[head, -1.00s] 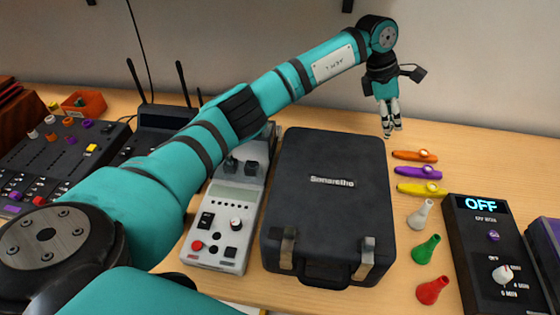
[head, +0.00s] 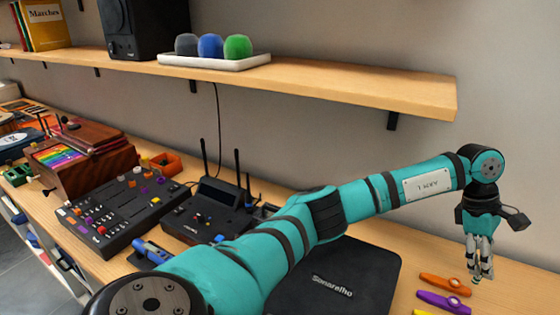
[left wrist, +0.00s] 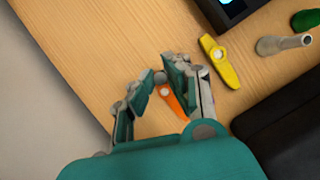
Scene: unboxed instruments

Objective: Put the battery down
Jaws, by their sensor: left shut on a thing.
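My left gripper (head: 481,274) is at the far right in the head view, pointing down over the wooden table beside the orange kazoo (head: 444,285). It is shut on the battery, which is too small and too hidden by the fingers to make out. In the left wrist view, the fingertips (left wrist: 163,74) lean toward each other above the table. The orange kazoo (left wrist: 171,99) shows below, between the fingers. My right gripper is in neither view.
A purple kazoo (head: 443,302) lies beside the orange one. A black case (head: 335,280) stands left of the kazoos. A shelf (head: 330,90) hangs above. Bare table (left wrist: 85,45) shows in the left wrist view.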

